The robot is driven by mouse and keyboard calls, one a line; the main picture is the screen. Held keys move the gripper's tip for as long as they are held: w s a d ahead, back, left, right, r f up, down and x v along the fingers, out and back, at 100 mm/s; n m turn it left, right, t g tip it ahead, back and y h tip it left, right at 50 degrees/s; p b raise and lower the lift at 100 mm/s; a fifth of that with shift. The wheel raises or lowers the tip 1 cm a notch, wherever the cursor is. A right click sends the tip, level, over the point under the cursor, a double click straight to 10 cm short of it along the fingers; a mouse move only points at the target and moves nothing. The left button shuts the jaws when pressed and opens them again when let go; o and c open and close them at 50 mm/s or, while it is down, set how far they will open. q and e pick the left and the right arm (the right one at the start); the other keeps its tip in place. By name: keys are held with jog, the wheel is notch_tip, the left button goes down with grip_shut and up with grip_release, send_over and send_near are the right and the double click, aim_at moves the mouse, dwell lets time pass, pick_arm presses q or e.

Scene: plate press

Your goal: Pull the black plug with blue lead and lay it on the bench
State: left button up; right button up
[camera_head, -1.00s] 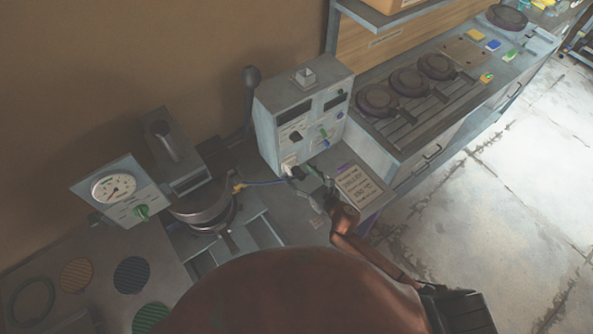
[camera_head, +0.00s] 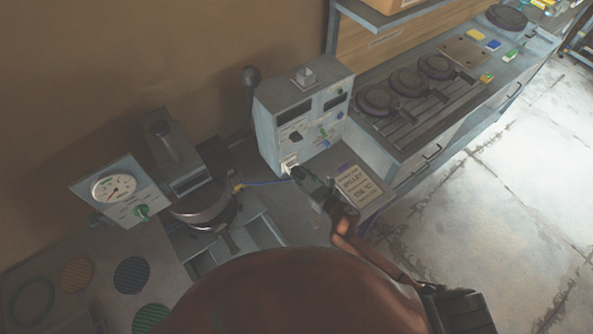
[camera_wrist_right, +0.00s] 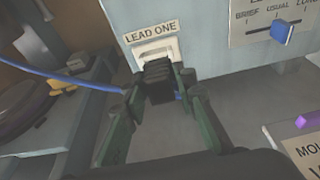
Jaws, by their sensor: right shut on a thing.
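The black plug (camera_wrist_right: 158,80) is at the white socket marked LEAD ONE (camera_wrist_right: 157,52), low on the front of the grey control box (camera_head: 303,115). I cannot tell whether its pins are still in the socket. My right gripper (camera_wrist_right: 163,92) is shut on the plug, one green-sided finger on each side. In the head view the right gripper (camera_head: 302,178) hides most of the plug. The blue lead (camera_wrist_right: 65,77) runs left from the plug; in the head view it (camera_head: 265,184) reaches the press (camera_head: 203,203). My left gripper is out of view.
A printed card (camera_head: 358,187) lies on the bench right of my gripper. Bare grey bench (camera_head: 285,215) shows below the control box. A gauge panel (camera_head: 118,190) stands left of the press. Dark round plates (camera_head: 408,82) sit on the counter at the right.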

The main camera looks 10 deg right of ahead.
dwell(0.4)
jog(key=shift+p+v, duration=0.9)
jog(key=shift+v, duration=2.35)
jog(key=shift+s+r+b, duration=0.2)
jog(key=shift+s+b, duration=0.05)
jog(key=shift+b, duration=0.15)
jog(key=s+d+r+m+t+h+b, duration=0.1)
jog(key=s+d+r+m+h+b, duration=0.4)
jog(key=s, duration=0.5)
notch_tip(320, 180, up, 4)
jog(key=d+h+b, duration=0.2)
jog(key=d, duration=0.1)
jog(key=shift+f+m+t+b, duration=0.15)
jog(key=shift+m+t+b, duration=0.15)
jog(key=shift+t, duration=0.1)
